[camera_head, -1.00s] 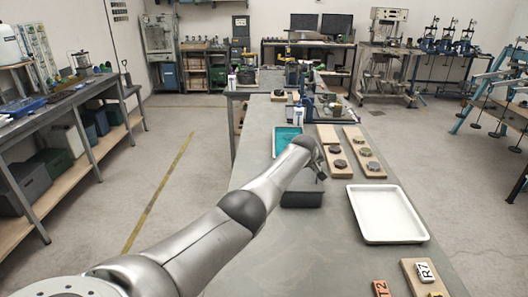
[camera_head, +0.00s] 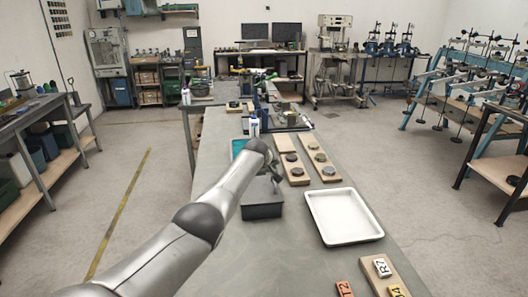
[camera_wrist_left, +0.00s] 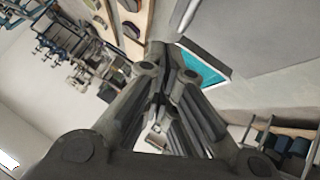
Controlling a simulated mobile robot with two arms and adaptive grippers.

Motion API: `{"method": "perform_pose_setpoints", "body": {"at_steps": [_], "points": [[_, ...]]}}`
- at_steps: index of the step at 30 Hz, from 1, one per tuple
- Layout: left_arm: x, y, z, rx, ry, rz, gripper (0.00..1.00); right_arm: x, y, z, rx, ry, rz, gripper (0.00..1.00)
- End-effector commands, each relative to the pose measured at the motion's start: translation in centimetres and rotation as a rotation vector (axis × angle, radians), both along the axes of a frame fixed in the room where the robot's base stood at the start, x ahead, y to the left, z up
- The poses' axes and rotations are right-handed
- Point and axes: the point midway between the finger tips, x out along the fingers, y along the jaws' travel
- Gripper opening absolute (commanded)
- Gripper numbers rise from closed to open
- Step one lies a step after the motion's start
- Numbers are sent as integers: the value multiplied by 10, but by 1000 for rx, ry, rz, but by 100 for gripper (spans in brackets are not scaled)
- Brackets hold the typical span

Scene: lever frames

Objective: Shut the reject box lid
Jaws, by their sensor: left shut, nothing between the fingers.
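The dark grey box (camera_head: 262,211), which I take for the reject box, stands on the long grey bench, left of the white tray. Its front wall and part of its top show. My forearm and hand cover its far side, so I cannot tell how its lid stands. My left gripper (camera_head: 276,174) is just above the box's far right part; whether it touches is unclear. In the left wrist view the gripper's fingers (camera_wrist_left: 160,98) are together with nothing between them. My right gripper is not in view.
A white tray (camera_head: 314,230) lies right of the box. Wooden boards with dark round pieces (camera_head: 293,170) lie beyond it. A teal tray (camera_head: 238,147) is behind my arm and also shows in the left wrist view (camera_wrist_left: 203,66). Labelled blocks (camera_head: 381,267) lie at the near right.

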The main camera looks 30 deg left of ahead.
Motion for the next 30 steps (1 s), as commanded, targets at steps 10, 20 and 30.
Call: {"method": "perform_pose_setpoints", "body": {"at_steps": [10, 20, 30], "points": [[-18, -7, 22, 2, -1, 0, 0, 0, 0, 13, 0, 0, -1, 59], [-40, -18, 46, 2, -3, -1, 0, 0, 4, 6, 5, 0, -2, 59], [-61, -28, 69, 1, -1, 1, 0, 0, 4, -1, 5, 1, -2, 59]]}}
